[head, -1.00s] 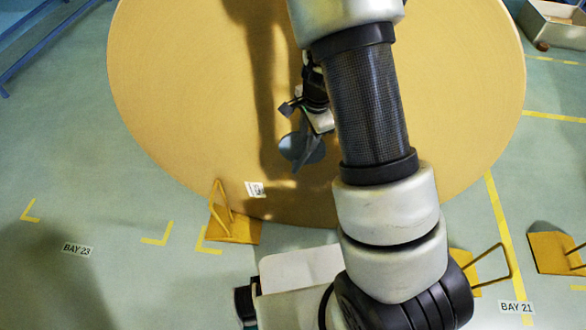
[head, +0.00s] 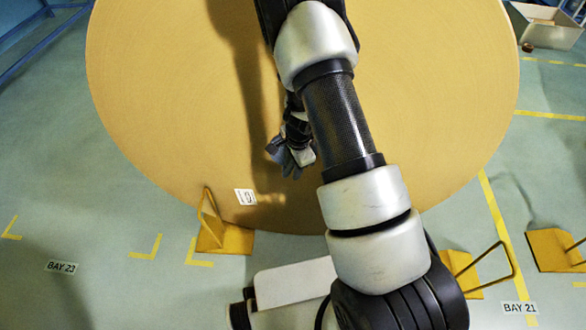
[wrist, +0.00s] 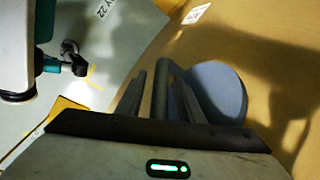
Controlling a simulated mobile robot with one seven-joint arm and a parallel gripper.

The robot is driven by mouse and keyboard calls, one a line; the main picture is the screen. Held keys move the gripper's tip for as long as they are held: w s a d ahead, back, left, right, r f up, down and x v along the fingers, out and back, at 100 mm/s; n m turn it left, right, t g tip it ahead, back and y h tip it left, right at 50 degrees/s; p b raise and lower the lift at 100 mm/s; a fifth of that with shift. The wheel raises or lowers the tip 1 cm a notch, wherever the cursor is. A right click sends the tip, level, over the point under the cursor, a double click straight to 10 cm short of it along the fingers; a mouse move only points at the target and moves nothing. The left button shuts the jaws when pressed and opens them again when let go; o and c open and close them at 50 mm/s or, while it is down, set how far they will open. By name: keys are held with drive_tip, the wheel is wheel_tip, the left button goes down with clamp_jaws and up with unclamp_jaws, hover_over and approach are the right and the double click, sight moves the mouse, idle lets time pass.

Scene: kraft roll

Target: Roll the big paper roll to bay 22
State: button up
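The big paper roll (head: 430,90) stands on edge with its flat tan face toward me and fills the upper middle of the head view. A small white label (head: 245,197) is low on that face. My gripper (head: 282,160) is in front of the face, below its middle. In the wrist view its dark fingers (wrist: 163,95) look apart. A floor label reading "Y 22" (wrist: 104,8), partly cut off, lies at the upper left of the wrist view.
A yellow chock with a loop handle (head: 225,238) is at the roll's lower left. Another chock (head: 462,268) is at the lower right, and a third (head: 552,250) farther right. BAY 23 (head: 62,267) is marked left, BAY 21 (head: 519,308) right. A box (head: 545,30) stands far right.

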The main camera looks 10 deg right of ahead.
drive_tip(key=shift+f, duration=0.15)
clamp_jaws()
